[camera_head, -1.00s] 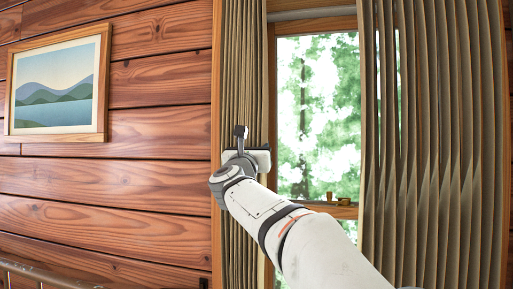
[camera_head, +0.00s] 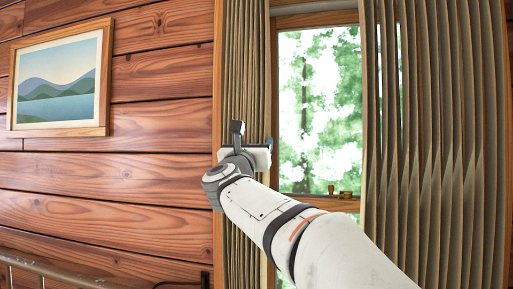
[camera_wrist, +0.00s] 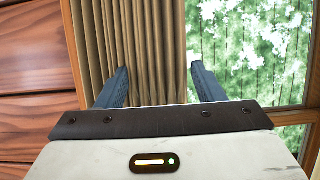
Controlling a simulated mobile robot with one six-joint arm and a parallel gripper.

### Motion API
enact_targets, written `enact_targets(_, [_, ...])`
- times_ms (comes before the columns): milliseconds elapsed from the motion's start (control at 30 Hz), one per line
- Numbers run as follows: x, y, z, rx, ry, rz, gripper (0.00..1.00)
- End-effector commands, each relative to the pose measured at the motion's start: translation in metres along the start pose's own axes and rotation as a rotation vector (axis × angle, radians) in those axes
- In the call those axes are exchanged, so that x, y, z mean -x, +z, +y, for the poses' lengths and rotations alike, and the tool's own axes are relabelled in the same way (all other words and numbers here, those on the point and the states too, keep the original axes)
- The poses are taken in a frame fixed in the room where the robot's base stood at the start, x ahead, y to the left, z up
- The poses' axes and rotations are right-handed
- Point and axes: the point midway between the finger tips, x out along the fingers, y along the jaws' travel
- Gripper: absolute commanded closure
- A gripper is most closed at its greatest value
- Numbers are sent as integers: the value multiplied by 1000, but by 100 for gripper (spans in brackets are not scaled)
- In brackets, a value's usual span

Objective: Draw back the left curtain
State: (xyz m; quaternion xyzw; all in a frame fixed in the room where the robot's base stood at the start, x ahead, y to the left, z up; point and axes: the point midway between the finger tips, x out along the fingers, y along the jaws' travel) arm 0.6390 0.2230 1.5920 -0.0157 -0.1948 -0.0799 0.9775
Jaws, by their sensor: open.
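The left curtain (camera_head: 245,70) is a narrow bunched strip of pleated beige-brown cloth at the left side of the window. It also shows in the wrist view (camera_wrist: 150,45). My gripper (camera_head: 254,135) is in front of the curtain in the head view, and my wrist hides part of the cloth. In the wrist view my gripper (camera_wrist: 158,86) is open, with its two dark fingers apart and curtain folds showing between them. I cannot tell whether the fingers touch the cloth.
The right curtain (camera_head: 435,130) hangs in wide folds over the right of the window (camera_head: 318,110). Small brown objects (camera_head: 340,191) sit on the sill. A framed landscape picture (camera_head: 60,85) hangs on the plank wall (camera_head: 150,130). A rail (camera_head: 50,273) shows at lower left.

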Motion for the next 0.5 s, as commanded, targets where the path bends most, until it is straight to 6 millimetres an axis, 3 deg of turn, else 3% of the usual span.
enact_targets(33, [11,-4,0,-2,3,0,38])
enact_targets(200, [30,-2,1,0,2,0,38])
enact_targets(500, [34,0,0,0,1,0,38])
